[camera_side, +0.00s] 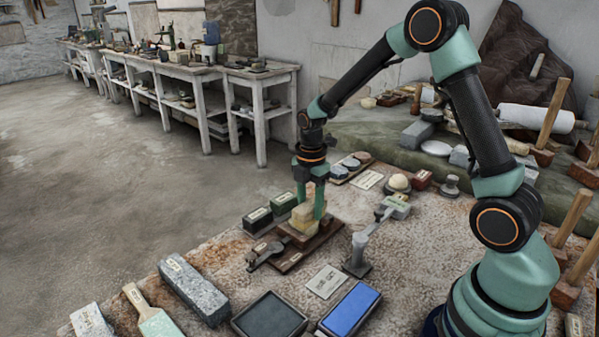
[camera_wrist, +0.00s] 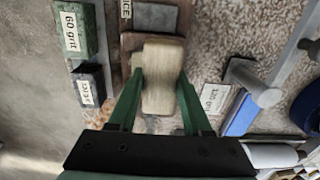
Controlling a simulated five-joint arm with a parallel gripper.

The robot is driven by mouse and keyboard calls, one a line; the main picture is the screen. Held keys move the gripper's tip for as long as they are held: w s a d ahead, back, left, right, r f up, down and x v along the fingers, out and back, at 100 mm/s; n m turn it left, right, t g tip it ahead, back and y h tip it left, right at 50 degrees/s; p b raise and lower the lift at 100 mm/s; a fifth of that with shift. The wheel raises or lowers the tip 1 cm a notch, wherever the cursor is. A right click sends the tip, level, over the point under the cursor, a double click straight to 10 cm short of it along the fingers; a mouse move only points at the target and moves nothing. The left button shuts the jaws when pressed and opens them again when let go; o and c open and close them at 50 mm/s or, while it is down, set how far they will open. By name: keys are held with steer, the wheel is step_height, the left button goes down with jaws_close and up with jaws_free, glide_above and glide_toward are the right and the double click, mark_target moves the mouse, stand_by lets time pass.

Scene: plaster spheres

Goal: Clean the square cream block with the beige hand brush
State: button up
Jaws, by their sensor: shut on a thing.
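My gripper (camera_side: 310,208) has its green fingers on either side of a beige, blocky thing (camera_side: 304,215) low over a brown wooden board (camera_side: 318,242). The held thing looks like the beige hand brush, but its bristles are not clear. In the wrist view my gripper (camera_wrist: 160,80) is closed on the same beige thing (camera_wrist: 163,70), which lies lengthwise between the fingertips. A paler layer shows beneath it in the side view; I cannot tell whether this is the square cream block or part of the held thing. The held thing hides much of what lies below.
In front are a blue slab (camera_side: 350,309), a dark tray (camera_side: 270,317) and a grey stone block (camera_side: 195,290). A label card (camera_side: 326,281) lies flat nearby.

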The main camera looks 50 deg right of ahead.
mark_target(298, 212)
steer(key=shift+a, duration=0.1)
steer(key=shift+a, duration=2.1)
steer(key=shift+d, duration=2.2)
steer(key=shift+a+r, duration=0.35)
steer(key=shift+a, duration=0.25)
steer(key=shift+a+r, duration=0.35)
steer(key=shift+a, duration=0.2)
steer(key=shift+f, duration=0.7)
